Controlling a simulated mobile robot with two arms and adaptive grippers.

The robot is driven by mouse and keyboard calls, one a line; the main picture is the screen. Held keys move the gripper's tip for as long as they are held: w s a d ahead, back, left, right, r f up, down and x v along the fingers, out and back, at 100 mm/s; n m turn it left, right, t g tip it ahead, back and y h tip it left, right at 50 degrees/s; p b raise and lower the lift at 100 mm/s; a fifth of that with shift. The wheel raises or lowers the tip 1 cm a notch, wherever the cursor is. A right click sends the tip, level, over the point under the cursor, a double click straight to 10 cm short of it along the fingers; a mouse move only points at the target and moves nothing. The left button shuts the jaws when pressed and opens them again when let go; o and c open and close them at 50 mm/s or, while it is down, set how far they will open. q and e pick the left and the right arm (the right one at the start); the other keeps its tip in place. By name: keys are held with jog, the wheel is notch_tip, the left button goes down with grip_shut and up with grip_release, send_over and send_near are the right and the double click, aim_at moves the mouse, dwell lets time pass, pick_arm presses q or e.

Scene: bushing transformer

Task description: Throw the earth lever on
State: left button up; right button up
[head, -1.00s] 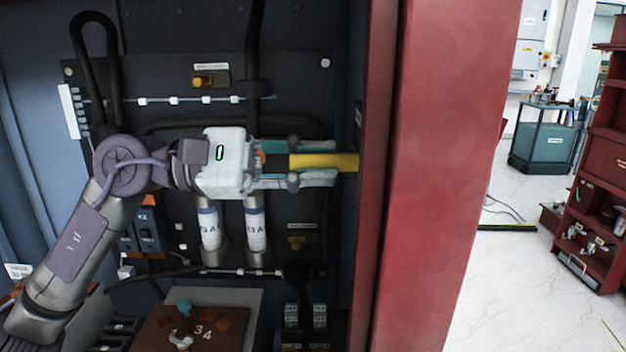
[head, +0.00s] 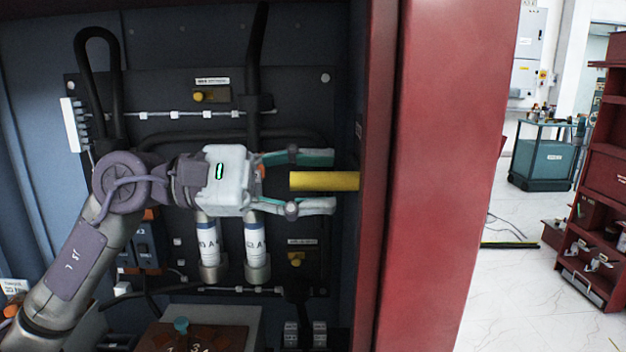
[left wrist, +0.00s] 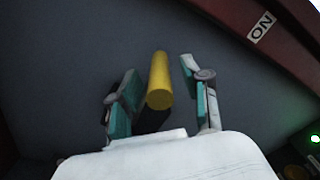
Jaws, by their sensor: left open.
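The earth lever shows as a yellow bar (head: 325,181) that reaches in from the red cabinet's inner right side. In the left wrist view the yellow lever (left wrist: 160,82) stands between two teal-padded fingers. My left gripper (head: 312,182) is open around the lever's end, one finger above and one below, with gaps showing on both sides. In the left wrist view the gripper (left wrist: 158,90) is open too. A white "ON" label (left wrist: 261,27) is on the red frame at upper right. My right gripper is not in view.
The red cabinet post (head: 440,170) stands just right of the lever. Behind my gripper are two white-labelled cylinders (head: 256,240), black cables (head: 80,90) and a small yellow knob (head: 198,96). Open floor (head: 510,290) and red shelves (head: 605,190) lie outside at right.

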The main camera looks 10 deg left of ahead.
pick_arm(q)
jog(key=s+a, duration=0.2)
jog(key=a, duration=0.9)
jog(key=shift+s+a, duration=0.15)
jog(key=shift+a, duration=0.25)
